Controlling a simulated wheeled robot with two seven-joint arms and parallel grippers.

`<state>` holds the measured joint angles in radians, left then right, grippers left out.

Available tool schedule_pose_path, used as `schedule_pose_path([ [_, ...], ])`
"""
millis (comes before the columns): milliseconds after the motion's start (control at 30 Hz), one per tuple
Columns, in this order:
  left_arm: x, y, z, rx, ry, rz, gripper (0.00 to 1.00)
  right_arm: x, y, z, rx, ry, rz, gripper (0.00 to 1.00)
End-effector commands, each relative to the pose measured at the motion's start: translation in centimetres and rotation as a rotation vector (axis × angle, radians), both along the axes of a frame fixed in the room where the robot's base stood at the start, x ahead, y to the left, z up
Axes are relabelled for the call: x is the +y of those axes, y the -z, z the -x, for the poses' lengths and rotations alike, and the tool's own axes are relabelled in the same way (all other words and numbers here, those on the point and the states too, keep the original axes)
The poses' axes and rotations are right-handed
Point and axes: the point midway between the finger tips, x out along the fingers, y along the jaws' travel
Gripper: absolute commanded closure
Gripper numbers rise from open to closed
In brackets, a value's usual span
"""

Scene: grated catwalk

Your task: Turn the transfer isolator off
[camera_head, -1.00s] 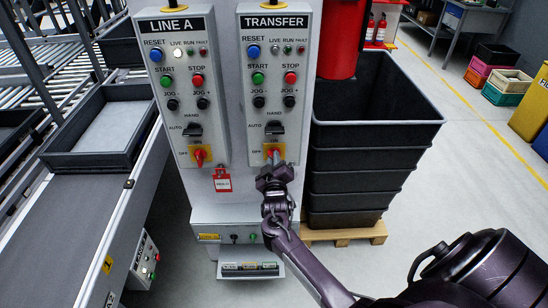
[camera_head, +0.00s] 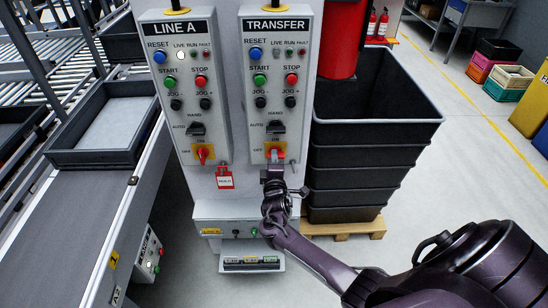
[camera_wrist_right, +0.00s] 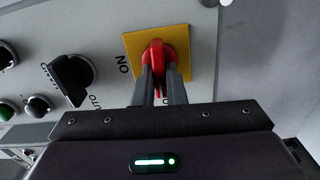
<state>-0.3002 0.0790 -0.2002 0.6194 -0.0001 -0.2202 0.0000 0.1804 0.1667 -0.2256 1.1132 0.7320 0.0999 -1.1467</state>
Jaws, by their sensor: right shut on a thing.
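The transfer isolator is a red rotary handle (camera_wrist_right: 153,53) on a yellow plate (camera_wrist_right: 131,43), low on the TRANSFER panel (camera_head: 250,90). In the head view its yellow plate (camera_head: 267,157) shows beside my fingers. My right gripper (camera_head: 275,160) reaches it from below. In the right wrist view the two dark fingers (camera_wrist_right: 160,85) straddle the red handle and are shut on it. The ON mark is at the left of the plate there; the OFF mark is mostly hidden by the fingers. The handle's exact angle is hard to tell. My left gripper is not in view.
The LINE A panel (camera_head: 184,90) stands just left, with its own red isolator (camera_head: 203,152) and a red tag (camera_head: 224,177) below. Stacked black bins (camera_head: 362,160) on a pallet stand close on the right. A conveyor (camera_head: 75,220) runs at left.

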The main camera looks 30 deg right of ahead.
Motion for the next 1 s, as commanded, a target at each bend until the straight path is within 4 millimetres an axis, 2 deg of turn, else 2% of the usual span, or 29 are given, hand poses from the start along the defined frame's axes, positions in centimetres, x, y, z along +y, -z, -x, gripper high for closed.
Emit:
schedule_pose_path([
  [300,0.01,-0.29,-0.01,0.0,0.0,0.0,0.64,-0.05,-0.04,-0.04,0.038,0.001,0.064,1.0],
  [733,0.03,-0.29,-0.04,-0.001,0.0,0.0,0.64,-0.08,-0.03,-0.03,0.042,0.001,0.07,1.0],
  [767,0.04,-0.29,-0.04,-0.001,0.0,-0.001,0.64,-0.08,-0.03,-0.03,0.042,0.001,0.07,0.85],
  [900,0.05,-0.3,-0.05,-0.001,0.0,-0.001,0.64,-0.05,-0.01,-0.03,0.042,0.001,0.07,0.67],
  [1000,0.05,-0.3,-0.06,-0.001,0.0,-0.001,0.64,-0.04,0.0,-0.02,0.042,0.001,0.07,0.67],
])
